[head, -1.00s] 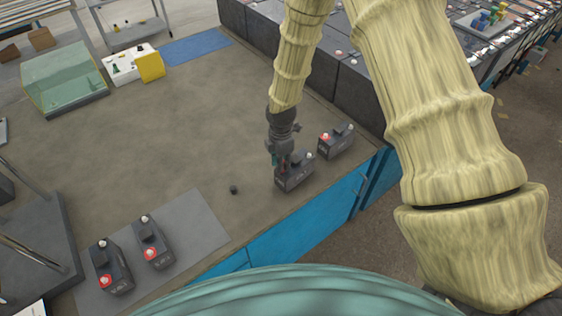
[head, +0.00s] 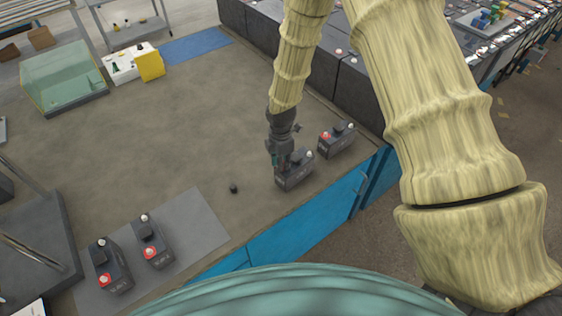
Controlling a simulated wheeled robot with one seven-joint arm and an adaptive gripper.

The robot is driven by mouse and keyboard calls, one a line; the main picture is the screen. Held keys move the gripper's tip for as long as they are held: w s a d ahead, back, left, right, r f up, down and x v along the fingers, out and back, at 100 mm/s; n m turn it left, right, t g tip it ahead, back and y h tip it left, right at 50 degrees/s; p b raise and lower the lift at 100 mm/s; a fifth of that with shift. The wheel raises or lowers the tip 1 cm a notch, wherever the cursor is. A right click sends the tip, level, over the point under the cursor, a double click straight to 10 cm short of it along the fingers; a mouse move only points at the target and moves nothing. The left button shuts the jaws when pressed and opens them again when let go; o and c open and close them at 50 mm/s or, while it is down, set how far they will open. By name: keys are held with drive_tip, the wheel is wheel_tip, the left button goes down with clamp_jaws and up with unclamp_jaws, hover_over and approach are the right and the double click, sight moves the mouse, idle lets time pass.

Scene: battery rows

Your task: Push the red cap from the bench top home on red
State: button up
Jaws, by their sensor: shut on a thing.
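My gripper (head: 281,163) points down over the left end of a dark battery (head: 296,175) near the bench's front edge. It is shut on the red cap, which the fingers largely hide at this size. The fingers are right at the top of the battery's left post; I cannot tell how far the cap sits on it. A pale post (head: 309,155) shows at the battery's other end. A small black cap (head: 233,188) lies alone on the bench top (head: 180,130), left of the battery.
Another battery (head: 337,141) with a red end stands close on the right. Two more batteries (head: 112,266) (head: 152,242) stand on a grey mat (head: 200,225) at lower left. Dark blocks (head: 355,95) line the back right. The bench middle is clear.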

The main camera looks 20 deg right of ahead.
drive_tip(key=o, duration=1.3)
drive_tip(key=shift+r, duration=0.1)
drive_tip(key=shift+r+p, duration=2.3)
drive_tip(key=shift+r, duration=1.1)
